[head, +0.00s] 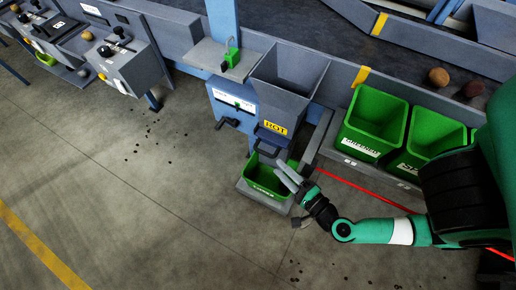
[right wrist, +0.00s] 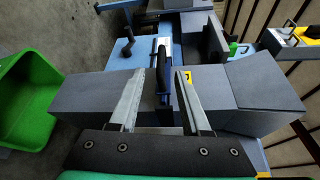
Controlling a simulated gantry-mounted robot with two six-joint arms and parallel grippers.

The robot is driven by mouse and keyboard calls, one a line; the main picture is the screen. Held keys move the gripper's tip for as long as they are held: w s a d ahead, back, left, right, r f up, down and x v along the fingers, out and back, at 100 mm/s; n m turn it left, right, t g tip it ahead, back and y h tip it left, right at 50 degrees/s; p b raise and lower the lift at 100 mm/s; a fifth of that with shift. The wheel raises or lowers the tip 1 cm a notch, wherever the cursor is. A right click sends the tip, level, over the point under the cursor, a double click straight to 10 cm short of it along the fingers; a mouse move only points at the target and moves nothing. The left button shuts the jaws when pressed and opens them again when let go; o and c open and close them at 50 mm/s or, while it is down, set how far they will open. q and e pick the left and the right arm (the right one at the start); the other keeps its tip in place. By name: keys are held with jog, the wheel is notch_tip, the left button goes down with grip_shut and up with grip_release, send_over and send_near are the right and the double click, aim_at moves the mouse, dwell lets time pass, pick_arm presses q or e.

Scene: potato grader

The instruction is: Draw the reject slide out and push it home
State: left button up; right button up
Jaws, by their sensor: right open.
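The reject slide is a dark blue plate (head: 272,137) under the yellow ROT label (head: 275,127) on the grey hopper (head: 284,92). Its dark handle (head: 266,152) sticks out at the front; in the right wrist view the handle (right wrist: 161,72) appears between my two fingers. My right gripper (head: 285,167) is open and empty, just in front of and below the handle. I cannot tell whether the fingers touch it. How far the slide stands out is unclear. My left gripper is not in view.
A green bin (head: 262,184) stands below the slide, partly behind my right gripper. A blue panel with a crank (head: 228,123) is left of the hopper. More green bins (head: 372,122) stand to the right. The floor in front is open.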

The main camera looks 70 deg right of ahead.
aim_at(262, 151)
jog(key=x, duration=1.1)
jog(key=shift+w+d, duration=0.2)
jog(key=shift+w, duration=0.15)
grip_shut()
jog(key=shift+s, duration=0.1)
jog(key=shift+f, duration=0.2)
dwell(0.7)
